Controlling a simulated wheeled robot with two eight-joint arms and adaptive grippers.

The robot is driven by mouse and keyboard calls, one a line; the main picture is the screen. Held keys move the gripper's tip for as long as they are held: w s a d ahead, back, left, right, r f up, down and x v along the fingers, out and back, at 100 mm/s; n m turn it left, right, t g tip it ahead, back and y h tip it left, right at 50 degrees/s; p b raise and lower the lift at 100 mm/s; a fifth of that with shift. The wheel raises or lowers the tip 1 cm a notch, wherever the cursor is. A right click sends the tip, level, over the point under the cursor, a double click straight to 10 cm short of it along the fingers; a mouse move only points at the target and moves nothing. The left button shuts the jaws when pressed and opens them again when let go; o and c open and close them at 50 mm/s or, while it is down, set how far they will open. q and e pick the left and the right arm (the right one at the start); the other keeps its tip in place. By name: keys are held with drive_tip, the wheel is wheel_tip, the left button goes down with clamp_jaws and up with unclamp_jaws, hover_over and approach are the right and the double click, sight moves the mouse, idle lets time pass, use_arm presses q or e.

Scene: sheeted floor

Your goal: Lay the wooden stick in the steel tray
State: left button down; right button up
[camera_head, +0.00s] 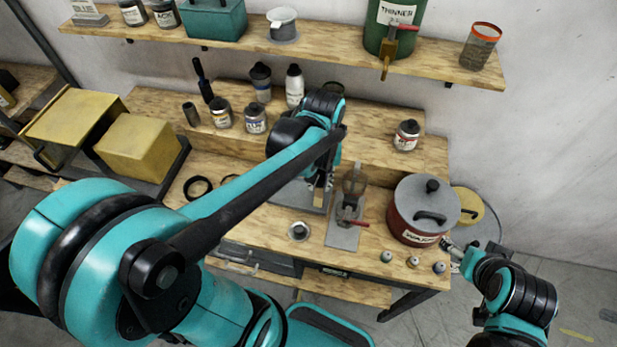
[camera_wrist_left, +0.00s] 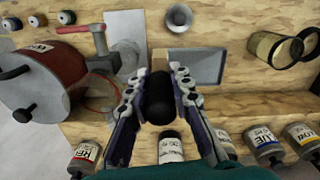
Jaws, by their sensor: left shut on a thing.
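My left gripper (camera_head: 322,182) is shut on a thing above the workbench. In the left wrist view its fingers (camera_wrist_left: 160,92) close around a dark, rounded piece, with a pale wood-coloured part beyond it. I take this to be the wooden stick (camera_wrist_left: 160,61); its pale end also shows below the gripper in the head view (camera_head: 318,199). The steel tray (camera_head: 288,196) lies flat on the bench beneath the gripper, partly hidden by it. In the left wrist view the tray (camera_wrist_left: 205,68) is just beyond the fingers. My right gripper (camera_head: 453,249) is by the bench's right end, its fingers too small to judge.
A red pot with a grey lid (camera_head: 424,208) stands right of a grey stand with a red handle (camera_head: 350,200). A small metal cup (camera_head: 299,231) sits in front of the tray. Several jars line the raised shelf behind.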

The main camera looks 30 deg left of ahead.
use_arm(q)
drive_tip(key=w+a+f+b, duration=0.2)
drive_tip(key=w+a+f, duration=0.4)
drive_tip(key=a+f, duration=0.3)
drive_tip(key=shift+a+f+b, duration=0.3)
drive_tip(key=shift+f+b, duration=0.05)
drive_tip(key=shift+f, duration=0.55)
drive_tip(key=shift+f, duration=0.1)
drive_tip(key=c, duration=1.4)
unclamp_jaws()
drive_tip(key=shift+w, duration=0.1)
drive_tip(key=shift+o, duration=0.2)
